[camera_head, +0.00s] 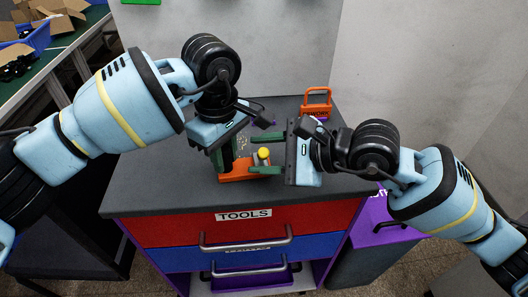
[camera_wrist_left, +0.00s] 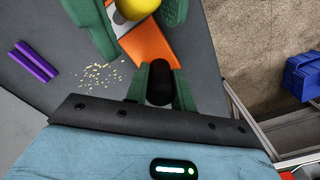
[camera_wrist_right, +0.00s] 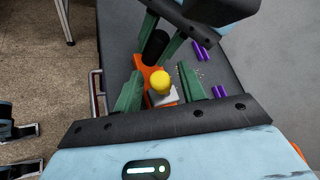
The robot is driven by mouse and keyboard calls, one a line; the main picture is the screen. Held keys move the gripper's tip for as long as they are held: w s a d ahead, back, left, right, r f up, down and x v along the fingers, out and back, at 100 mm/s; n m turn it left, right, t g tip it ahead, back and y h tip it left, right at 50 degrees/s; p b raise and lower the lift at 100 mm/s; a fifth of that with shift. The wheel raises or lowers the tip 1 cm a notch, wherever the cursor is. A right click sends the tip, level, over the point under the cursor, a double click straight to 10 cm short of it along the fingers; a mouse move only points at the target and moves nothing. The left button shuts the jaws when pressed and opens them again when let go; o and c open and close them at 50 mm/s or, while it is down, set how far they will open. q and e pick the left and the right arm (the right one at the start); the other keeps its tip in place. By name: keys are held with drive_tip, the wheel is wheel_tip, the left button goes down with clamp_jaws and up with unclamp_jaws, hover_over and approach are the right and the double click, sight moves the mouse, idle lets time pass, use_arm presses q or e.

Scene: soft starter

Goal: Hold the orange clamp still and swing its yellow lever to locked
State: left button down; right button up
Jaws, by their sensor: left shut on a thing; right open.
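The orange clamp (camera_head: 236,178) lies on the dark cabinet top near its front edge. Its black upright part shows in the left wrist view (camera_wrist_left: 159,82), between the green fingers of my left gripper (camera_wrist_left: 160,88), which is shut on it. The lever's round yellow knob (camera_head: 264,153) stands at the clamp's right, above a light metal part seen in the right wrist view (camera_wrist_right: 166,97). My right gripper (camera_wrist_right: 160,86) is open, one green finger on each side of the knob, with gaps visible between. The lever's lower part is mostly hidden.
An orange handled item (camera_head: 317,104) stands at the back right of the cabinet top (camera_head: 150,185). Two purple bars (camera_wrist_left: 33,62) and scattered pale bits (camera_wrist_left: 100,75) lie near the clamp. A drawer handle (camera_head: 245,243) sticks out below the front edge.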

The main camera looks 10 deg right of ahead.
drive_tip(key=v, duration=1.2)
use_arm(q)
drive_tip(key=c, duration=1.1)
unclamp_jaws()
wheel_tip(320, 180, up, 12)
use_arm(e)
drive_tip(key=shift+f, duration=0.1)
